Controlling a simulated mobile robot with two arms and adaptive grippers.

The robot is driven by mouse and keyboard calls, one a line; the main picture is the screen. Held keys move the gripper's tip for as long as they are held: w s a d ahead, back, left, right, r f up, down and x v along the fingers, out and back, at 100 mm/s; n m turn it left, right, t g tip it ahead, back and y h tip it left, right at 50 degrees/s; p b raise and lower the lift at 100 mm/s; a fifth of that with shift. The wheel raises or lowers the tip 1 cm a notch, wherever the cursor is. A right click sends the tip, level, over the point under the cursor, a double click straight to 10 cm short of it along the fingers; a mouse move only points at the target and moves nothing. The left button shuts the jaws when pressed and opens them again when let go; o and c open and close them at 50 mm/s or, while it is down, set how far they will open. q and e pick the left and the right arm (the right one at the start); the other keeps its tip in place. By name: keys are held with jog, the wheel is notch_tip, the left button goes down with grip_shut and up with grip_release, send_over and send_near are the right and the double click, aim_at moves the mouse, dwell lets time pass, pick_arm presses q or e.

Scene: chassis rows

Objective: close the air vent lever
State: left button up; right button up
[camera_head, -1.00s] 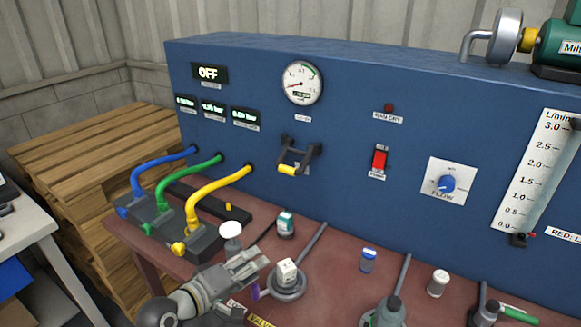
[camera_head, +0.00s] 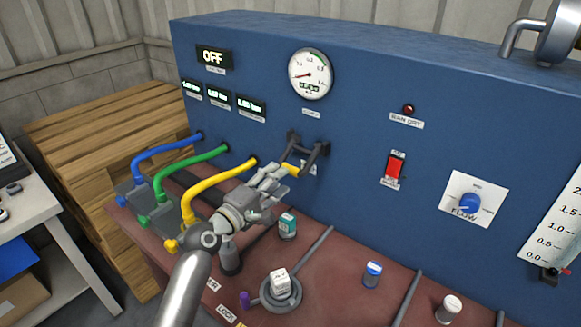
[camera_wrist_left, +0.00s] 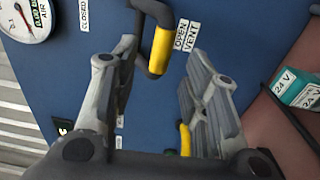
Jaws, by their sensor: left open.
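The air vent lever (camera_head: 307,149) is a dark U-shaped handle with a yellow grip (camera_head: 291,171), mounted on the blue panel and hanging downward. In the left wrist view the yellow grip (camera_wrist_left: 160,51) lies beside the OPEN VENT label (camera_wrist_left: 184,40), and a CLOSED label (camera_wrist_left: 84,14) is on the other side. My left gripper (camera_head: 279,178) is open just in front of the grip. In the wrist view its fingers (camera_wrist_left: 160,78) are spread to either side of the grip, which appears just beyond them. Contact cannot be told. My right gripper is not in view.
Blue, green and yellow hoses (camera_head: 213,185) run into the panel left of my gripper. A small teal-labelled bottle (camera_head: 287,225) stands below it on the red-brown bench. A gauge (camera_head: 311,74) is above the lever and a red switch (camera_head: 394,168) to its right.

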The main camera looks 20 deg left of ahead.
aim_at(290, 167)
pick_arm(q)
jog(key=x, duration=0.5)
jog(key=shift+w+d, duration=0.1)
jog(key=shift+w, duration=0.05)
jog(key=shift+w+d, duration=0.1)
jog(key=shift+w, duration=0.25)
jog(key=shift+c, duration=0.8)
jog(key=c, duration=0.5)
grip_shut()
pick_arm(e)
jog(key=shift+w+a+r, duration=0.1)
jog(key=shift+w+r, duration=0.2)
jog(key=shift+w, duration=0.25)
